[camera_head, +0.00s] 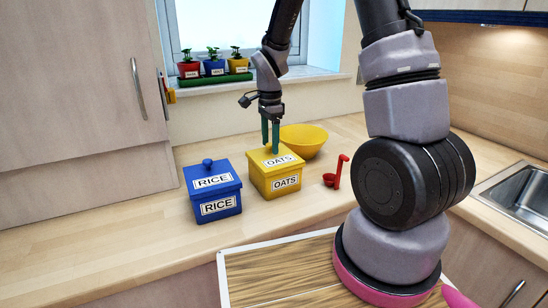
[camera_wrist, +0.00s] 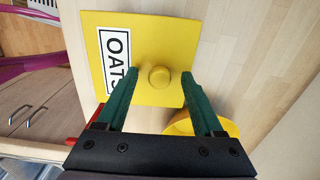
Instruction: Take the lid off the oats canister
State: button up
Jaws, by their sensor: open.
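The yellow oats canister (camera_head: 276,184) stands upright on the counter with its yellow lid (camera_head: 284,161) on top. In the wrist view the square lid (camera_wrist: 120,22) shows from above, with an OATS label and a round knob (camera_wrist: 159,77) in its middle. My gripper (camera_head: 271,148) points down over the lid in the head view. In the wrist view my gripper (camera_wrist: 159,80) is open, its green fingers on either side of the knob, with gaps to it. The knob is hidden behind the fingers in the head view. I cannot tell whether the fingertips touch the lid.
A blue rice canister (camera_head: 214,200) stands close on the left. Small potted plants (camera_head: 213,66) stand on the windowsill. The counter's front left is clear.

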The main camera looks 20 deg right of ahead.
jog(key=shift+c, duration=0.3)
grip_shut()
